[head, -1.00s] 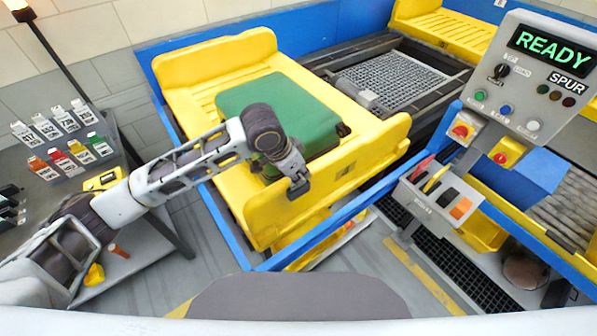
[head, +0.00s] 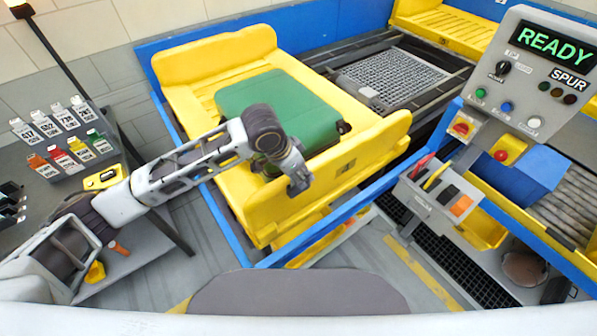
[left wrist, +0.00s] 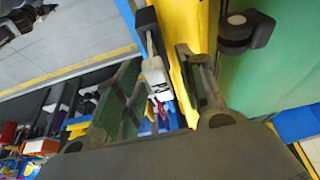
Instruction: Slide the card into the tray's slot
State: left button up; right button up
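The yellow tray (head: 255,218) sits on the conveyor with a green suitcase (head: 262,97) in it. My left gripper (head: 298,183) is at the outer side of the tray's front wall, pointing down. In the left wrist view, its fingers (left wrist: 160,88) stand apart beside the yellow wall (left wrist: 190,25), with the green suitcase (left wrist: 280,60) to the right. A small white piece with a dark marking (left wrist: 155,74) shows in the gap between the fingers. I cannot tell whether it is the card, and no finger clearly touches it. My right gripper is not in view.
A rack of white and coloured labelled cards (head: 68,150) stands on the table at left. A blue rail (head: 325,222) runs in front of the tray.

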pick_arm(q)
jog(key=shift+r, duration=0.15)
jog(key=v, duration=1.1)
jog(key=shift+a+r, duration=0.2)
jog(key=shift+r, duration=0.1)
jog(key=shift+s, duration=0.1)
dwell(0.8)
